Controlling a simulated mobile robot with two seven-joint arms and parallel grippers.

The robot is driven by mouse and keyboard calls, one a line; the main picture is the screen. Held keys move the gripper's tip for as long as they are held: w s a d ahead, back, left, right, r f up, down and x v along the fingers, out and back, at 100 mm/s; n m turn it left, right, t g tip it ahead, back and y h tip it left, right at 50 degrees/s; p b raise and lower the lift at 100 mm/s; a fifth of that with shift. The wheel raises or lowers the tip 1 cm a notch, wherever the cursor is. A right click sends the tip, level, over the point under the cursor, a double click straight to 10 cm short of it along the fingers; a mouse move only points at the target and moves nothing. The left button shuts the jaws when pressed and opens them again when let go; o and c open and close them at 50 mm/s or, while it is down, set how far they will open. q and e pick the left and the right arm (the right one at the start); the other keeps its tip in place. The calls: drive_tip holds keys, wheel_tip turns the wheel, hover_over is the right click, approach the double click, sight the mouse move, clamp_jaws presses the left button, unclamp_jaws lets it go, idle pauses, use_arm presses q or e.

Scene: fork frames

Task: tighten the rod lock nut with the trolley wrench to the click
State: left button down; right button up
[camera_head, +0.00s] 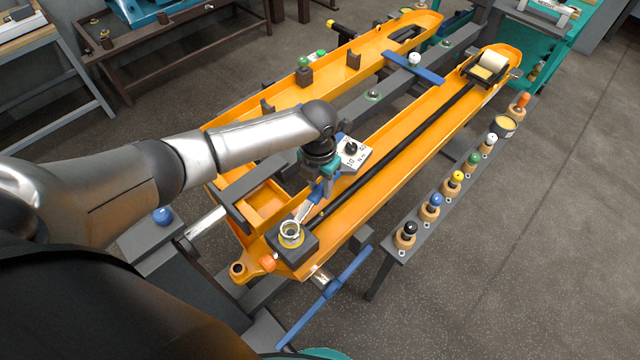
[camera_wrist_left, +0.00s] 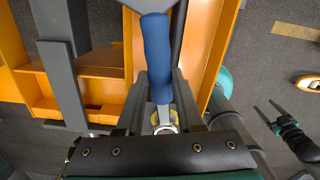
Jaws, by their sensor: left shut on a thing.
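My left gripper (camera_head: 318,190) is shut on the blue handle of the wrench (camera_head: 310,204); the handle (camera_wrist_left: 157,50) lies between its fingers in the left wrist view. The wrench slopes down to the rod lock nut (camera_head: 291,233), a pale ring on a dark block at the near end of the orange fork frame. The wrench's head is at the nut; I cannot tell how fully it is seated. The gripper palm partly hides the nut in the wrist view. What looks like my right gripper (camera_wrist_left: 264,116) has two thin dark fingers apart, empty, at the wrist view's right.
The orange fork frame (camera_head: 420,125) rests on dark supports, with a long black rod along one arm. A grey rail (camera_head: 421,215) with several coloured knobs stands at its right. A blue T-handle (camera_head: 327,298) sticks out in front. A marked plate (camera_head: 352,158) lies beside my left gripper.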

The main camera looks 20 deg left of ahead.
use_arm(q)
drive_tip(key=shift+f+b, duration=0.85)
drive_tip(key=shift+f, duration=0.2)
idle(0.4)
drive_tip(key=c, duration=1.1)
unclamp_jaws()
drive_tip(key=shift+c, duration=0.2)
clamp_jaws()
drive_tip(key=shift+s+d+m, duration=0.15)
drive_tip(key=shift+d+m, duration=0.45)
drive_tip(key=shift+s+d+m, duration=0.15)
drive_tip(key=shift+d+m, duration=0.4)
drive_tip(key=shift+m, duration=0.05)
drive_tip(key=shift+s+d+r+m, duration=0.1)
drive_tip(key=shift+s+d+m, duration=0.3)
drive_tip(key=shift+d+m, duration=0.35)
drive_tip(key=shift+s+d+m, duration=0.4)
drive_tip(key=shift+d+m, duration=0.25)
drive_tip(key=shift+m, duration=0.2)
drive_tip(key=shift+s+d+m, duration=0.25)
drive_tip(key=shift+m, duration=0.15)
